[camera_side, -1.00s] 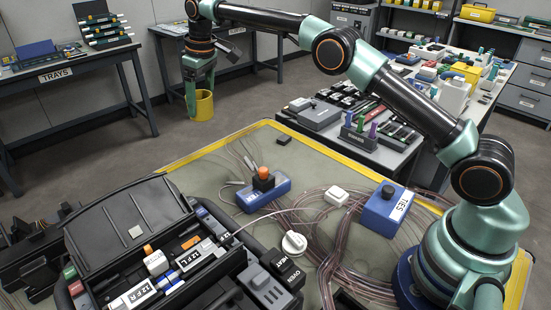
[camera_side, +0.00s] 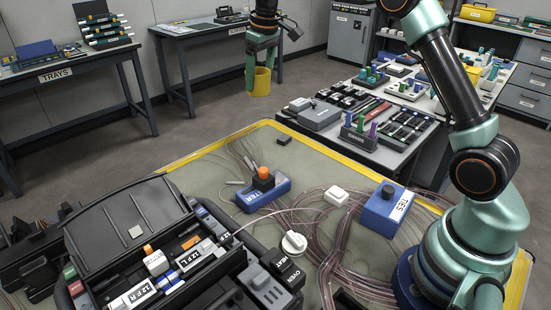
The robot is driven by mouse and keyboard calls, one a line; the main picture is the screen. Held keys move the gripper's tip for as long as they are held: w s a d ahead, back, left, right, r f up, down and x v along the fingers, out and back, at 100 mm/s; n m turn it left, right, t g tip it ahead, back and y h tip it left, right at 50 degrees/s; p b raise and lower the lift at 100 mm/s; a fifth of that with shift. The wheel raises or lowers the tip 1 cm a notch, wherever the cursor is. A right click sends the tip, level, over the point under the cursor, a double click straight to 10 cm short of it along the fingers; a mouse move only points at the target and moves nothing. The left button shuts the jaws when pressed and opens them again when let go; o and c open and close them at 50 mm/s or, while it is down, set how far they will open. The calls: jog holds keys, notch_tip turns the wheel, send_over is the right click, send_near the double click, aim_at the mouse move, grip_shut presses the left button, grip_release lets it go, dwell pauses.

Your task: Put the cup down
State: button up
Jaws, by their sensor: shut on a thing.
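The yellow cup (camera_side: 262,82) hangs upright in the air at the upper middle of the side view. My gripper (camera_side: 262,66) is above and around it, with its green fingers shut on the cup's wall. One finger reaches down along the cup's left side. The cup appears in front of the floor, clear of any surface. The inside of the cup is hidden.
A green mat with a yellow border (camera_side: 190,155) holds a blue box with an orange knob (camera_side: 263,190) and a blue TIES box (camera_side: 386,207). A side table with tools (camera_side: 375,145) stands right of the cup. An open black case (camera_side: 130,225) is front left.

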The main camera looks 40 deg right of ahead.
jog(key=s+d+f+m, duration=0.1)
jog(key=s+d+m, duration=0.1)
jog(key=s+d, duration=0.6)
jog(key=f, duration=2)
jog(key=shift+s+a+f, duration=0.1)
jog(key=shift+s+a, duration=0.2)
jog(key=shift+s, duration=0.05)
jog(key=shift+f, duration=0.1)
jog(key=o, duration=1.4)
